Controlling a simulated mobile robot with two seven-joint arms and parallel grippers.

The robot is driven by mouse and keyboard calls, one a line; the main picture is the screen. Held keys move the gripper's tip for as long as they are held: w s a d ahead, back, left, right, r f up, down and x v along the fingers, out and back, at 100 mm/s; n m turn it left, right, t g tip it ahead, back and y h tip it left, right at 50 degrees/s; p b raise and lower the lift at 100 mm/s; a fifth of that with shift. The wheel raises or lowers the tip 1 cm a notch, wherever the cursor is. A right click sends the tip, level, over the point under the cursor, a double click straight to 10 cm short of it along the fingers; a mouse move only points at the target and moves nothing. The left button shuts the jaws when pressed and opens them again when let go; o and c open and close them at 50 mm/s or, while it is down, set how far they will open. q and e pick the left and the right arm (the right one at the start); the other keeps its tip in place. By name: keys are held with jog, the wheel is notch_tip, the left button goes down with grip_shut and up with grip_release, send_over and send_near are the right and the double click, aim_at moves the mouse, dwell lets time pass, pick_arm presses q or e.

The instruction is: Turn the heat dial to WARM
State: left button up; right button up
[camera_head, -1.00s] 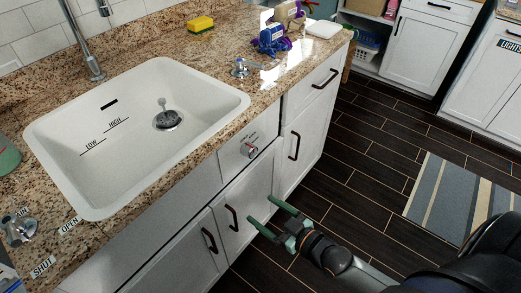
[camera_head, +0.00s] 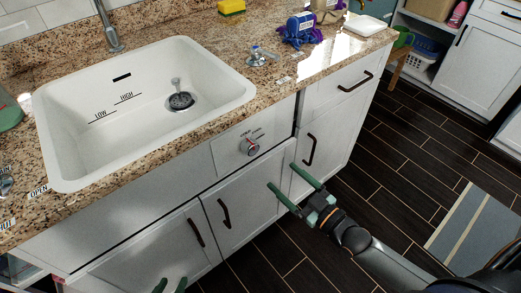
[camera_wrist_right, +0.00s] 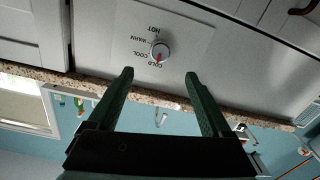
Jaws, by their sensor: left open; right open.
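The heat dial (camera_head: 250,147) is a small round metallic knob with a red mark, on a white panel on the cabinet front below the sink. In the right wrist view the dial (camera_wrist_right: 160,50) appears upside down, with COLD, COOL, WARM and HOT printed around it. Its red mark points down in that picture, near COLD. My right gripper (camera_head: 281,175) is open and empty, in front of the cabinet and apart from the dial; its fingers (camera_wrist_right: 159,75) point towards the panel. My left gripper (camera_head: 170,286) shows only green fingertips at the bottom edge, apart and empty.
The white sink (camera_head: 150,100) is set in the granite counter (camera_head: 210,45). Cabinet handles (camera_head: 310,149) stick out near the right gripper. A faucet handle (camera_head: 257,56), purple-blue items (camera_head: 299,29) and a yellow sponge (camera_head: 231,8) are on the counter.

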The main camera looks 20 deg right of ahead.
aim_at(254, 151)
jog(key=b+x, duration=0.1)
jog(key=x, duration=1.1)
jog(key=shift+w+r+b, duration=0.1)
jog(key=shift+b, duration=0.2)
jog(key=shift+w, duration=0.2)
jog(key=c, duration=0.7)
grip_shut()
